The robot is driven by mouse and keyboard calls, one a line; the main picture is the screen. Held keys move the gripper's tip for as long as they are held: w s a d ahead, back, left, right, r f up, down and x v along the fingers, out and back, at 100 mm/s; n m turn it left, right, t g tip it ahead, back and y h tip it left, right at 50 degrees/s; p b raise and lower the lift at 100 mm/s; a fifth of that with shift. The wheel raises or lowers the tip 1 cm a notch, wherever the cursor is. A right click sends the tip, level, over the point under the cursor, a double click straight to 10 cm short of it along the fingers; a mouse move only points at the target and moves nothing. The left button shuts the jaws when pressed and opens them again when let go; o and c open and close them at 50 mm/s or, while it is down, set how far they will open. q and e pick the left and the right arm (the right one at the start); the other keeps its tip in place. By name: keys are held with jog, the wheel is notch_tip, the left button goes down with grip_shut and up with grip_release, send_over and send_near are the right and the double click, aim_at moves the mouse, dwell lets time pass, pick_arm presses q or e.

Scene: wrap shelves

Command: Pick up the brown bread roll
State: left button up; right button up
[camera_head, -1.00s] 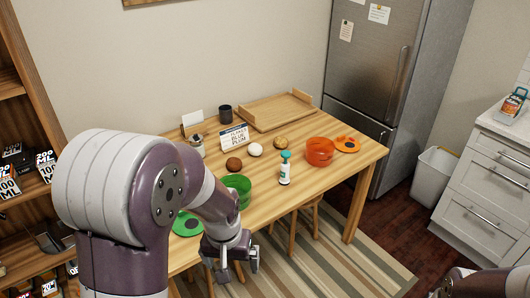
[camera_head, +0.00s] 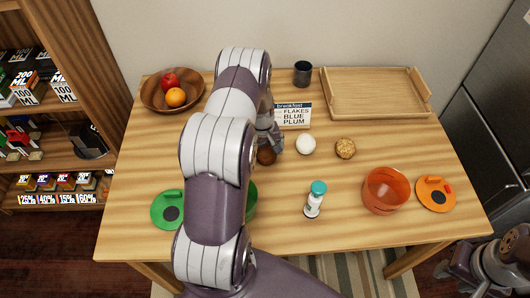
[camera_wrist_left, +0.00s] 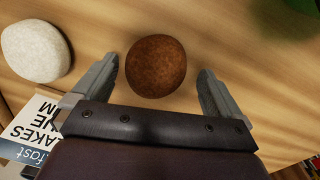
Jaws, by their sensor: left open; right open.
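The brown bread roll (camera_head: 266,156) lies on the wooden table, partly hidden by my left arm in the head view. In the left wrist view the round brown roll (camera_wrist_left: 155,66) sits between the two fingers of my left gripper (camera_wrist_left: 160,85). The fingers are open, with a gap on each side of the roll. In the head view my left gripper (camera_head: 270,138) is low over the table at the roll. My right gripper (camera_head: 462,262) is at the lower right, off the table's edge.
A white roll (camera_head: 306,144) and a golden roll (camera_head: 345,148) lie to the right. A breakfast sign (camera_head: 293,115) stands behind. A teal-capped bottle (camera_head: 315,200), orange bowl (camera_head: 385,190), green lid (camera_head: 170,210), fruit bowl (camera_head: 150,98) and wooden tray (camera_head: 375,112) surround them.

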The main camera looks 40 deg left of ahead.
pick_arm(q)
jog(key=shift+s+d+f, duration=0.1)
jog(key=shift+d+f, duration=0.05)
jog(key=shift+f, duration=0.2)
jog(key=shift+w+d+f, duration=0.15)
jog(key=shift+w+f, duration=0.1)
jog(key=shift+w, duration=0.15)
jog(key=shift+c, duration=0.9)
jog(key=shift+r, duration=0.1)
jog(key=c, duration=0.9)
jog(key=shift+c, duration=0.2)
